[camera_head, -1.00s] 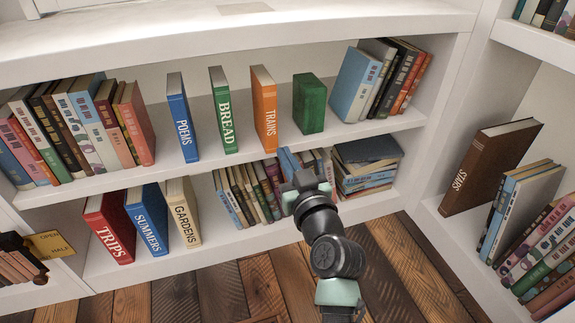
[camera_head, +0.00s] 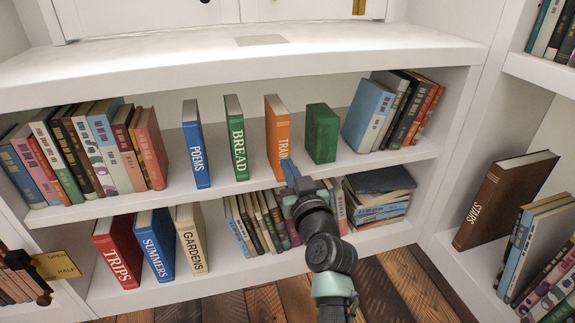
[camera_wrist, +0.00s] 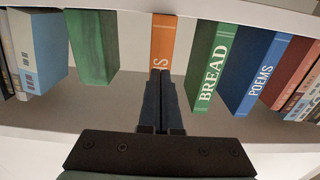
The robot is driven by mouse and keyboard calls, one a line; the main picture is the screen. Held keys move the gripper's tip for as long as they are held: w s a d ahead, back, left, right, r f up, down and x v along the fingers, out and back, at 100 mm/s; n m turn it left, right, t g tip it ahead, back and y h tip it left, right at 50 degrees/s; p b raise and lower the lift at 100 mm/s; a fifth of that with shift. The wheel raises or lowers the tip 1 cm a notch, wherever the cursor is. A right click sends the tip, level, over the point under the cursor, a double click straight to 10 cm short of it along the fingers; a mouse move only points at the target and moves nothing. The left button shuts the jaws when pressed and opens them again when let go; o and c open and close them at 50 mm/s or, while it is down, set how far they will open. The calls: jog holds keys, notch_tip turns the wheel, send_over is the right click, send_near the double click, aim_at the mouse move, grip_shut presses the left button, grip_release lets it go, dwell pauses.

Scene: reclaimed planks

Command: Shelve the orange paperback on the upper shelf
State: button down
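The orange paperback (camera_head: 271,132), lettered TRAINS, stands upright on the upper shelf (camera_head: 235,193) between the green BREAD book (camera_head: 237,138) and a plain green block-like book (camera_head: 322,133). My gripper (camera_head: 289,170) is in front of the lower part of its spine and hides the last letters. In the wrist view, my two fingers (camera_wrist: 161,75) lie close together with nothing seen between them, and their tips overlap the orange spine (camera_wrist: 162,42). I cannot tell whether they touch it.
The blue POEMS book (camera_head: 196,145) stands left of BREAD. Rows of books fill both ends of the upper shelf. The lower shelf holds TRIPS (camera_head: 117,254), SUMMERS (camera_head: 156,247) and GARDENS (camera_head: 191,240). A narrow gap separates the orange book from each neighbour.

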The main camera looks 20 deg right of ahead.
jog(key=shift+w+b, duration=1.25)
jog(key=shift+w, duration=0.5)
jog(key=shift+s+p, duration=0.75)
jog(key=shift+s, duration=1.25)
